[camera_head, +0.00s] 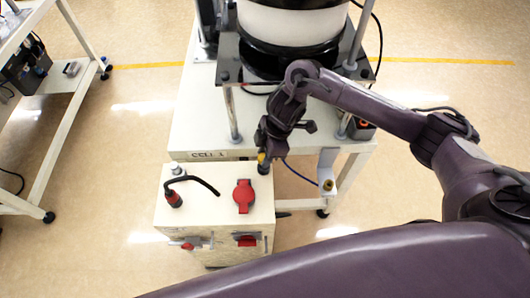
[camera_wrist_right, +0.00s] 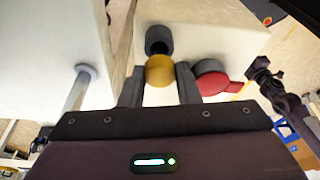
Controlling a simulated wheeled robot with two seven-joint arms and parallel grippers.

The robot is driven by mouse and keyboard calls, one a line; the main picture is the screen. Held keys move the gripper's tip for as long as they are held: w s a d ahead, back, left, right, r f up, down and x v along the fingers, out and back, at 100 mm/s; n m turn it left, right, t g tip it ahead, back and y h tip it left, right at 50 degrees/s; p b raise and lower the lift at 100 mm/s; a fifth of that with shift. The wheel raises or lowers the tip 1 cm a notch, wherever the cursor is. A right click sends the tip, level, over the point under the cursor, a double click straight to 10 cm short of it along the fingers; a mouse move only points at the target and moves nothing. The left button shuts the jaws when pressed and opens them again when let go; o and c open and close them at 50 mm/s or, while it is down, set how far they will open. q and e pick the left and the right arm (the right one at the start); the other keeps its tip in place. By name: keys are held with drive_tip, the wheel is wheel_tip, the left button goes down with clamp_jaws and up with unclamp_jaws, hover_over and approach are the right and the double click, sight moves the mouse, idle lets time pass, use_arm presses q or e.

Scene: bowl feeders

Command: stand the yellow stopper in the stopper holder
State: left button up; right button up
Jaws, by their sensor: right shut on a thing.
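The yellow stopper (camera_wrist_right: 159,70) sits between the two fingers of my right gripper (camera_wrist_right: 159,88), which is shut on it. In the head view, the yellow stopper (camera_head: 262,157) shows as a small patch below my right gripper (camera_head: 263,148), at the back right corner of the white box. A dark round piece (camera_wrist_right: 158,40) lies directly beyond the yellow part in the wrist view. I cannot tell whether it is the stopper holder or the stopper's own lower part, nor whether the two are joined. My left gripper is not in view.
The white box (camera_head: 220,222) carries a red knob (camera_head: 243,196) and a black bent lever with red base (camera_head: 173,198). The feeder table (camera_head: 200,130) with a large bowl stands behind. A bracket (camera_head: 327,165) with a brass-coloured fitting and blue hose is to the right.

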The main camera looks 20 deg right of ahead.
drive_tip(key=shift+f+b, duration=0.65)
drive_tip(key=shift+f, duration=0.6)
idle(0.3)
drive_tip(key=o, duration=1.4)
drive_tip(key=shift+c, duration=0.2)
drive_tip(key=shift+r, duration=0.1)
drive_tip(key=p+v, duration=0.7)
drive_tip(key=shift+a+r+p, duration=0.1)
drive_tip(key=shift+r+p, duration=0.05)
drive_tip(key=shift+p, duration=0.15)
wheel_tip(320, 180, up, 4)
drive_tip(key=p, duration=0.4)
